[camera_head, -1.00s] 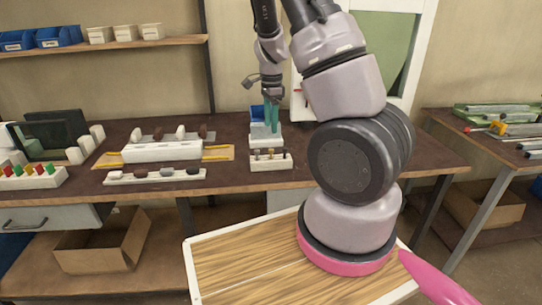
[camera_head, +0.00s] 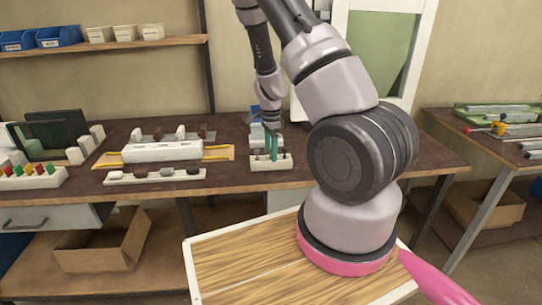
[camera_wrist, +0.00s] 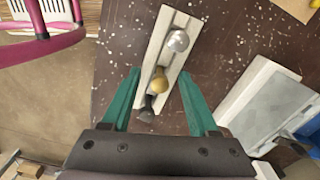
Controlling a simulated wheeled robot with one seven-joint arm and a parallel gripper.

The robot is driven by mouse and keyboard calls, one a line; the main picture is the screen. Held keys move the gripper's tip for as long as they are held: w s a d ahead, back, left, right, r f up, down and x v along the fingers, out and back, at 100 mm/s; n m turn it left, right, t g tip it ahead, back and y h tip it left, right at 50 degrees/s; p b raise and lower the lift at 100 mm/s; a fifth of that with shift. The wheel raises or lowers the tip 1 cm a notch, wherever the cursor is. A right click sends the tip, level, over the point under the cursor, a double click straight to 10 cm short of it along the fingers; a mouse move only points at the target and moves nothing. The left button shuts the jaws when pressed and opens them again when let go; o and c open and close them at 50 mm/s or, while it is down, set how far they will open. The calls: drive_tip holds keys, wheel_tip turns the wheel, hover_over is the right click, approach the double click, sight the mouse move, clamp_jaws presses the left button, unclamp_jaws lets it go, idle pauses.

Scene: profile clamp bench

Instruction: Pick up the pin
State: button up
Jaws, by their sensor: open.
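A pale block (camera_wrist: 168,57) carries three knob-headed pins in a row: a silver one (camera_wrist: 178,41), a brass one (camera_wrist: 159,83) and a dark one (camera_wrist: 147,110). I cannot tell which is the task's pin. In the head view the block (camera_head: 258,166) stands near the front edge of the bench, its pins mostly hidden by the fingers. My gripper (camera_head: 269,157) is above it, pointing down. In the wrist view my gripper (camera_wrist: 160,73) is open and empty, its teal fingers on either side of the brass pin in the picture. Contact is not visible.
A pale fixture (camera_head: 162,151) and a strip with several knobs (camera_head: 155,175) are left on the bench (camera_head: 232,178). A grey and white fixture (camera_wrist: 270,103) stands right of the block in the wrist view. Bench space left of the block is clear.

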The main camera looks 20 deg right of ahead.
drive_tip(key=shift+c, duration=0.3)
clamp_jaws()
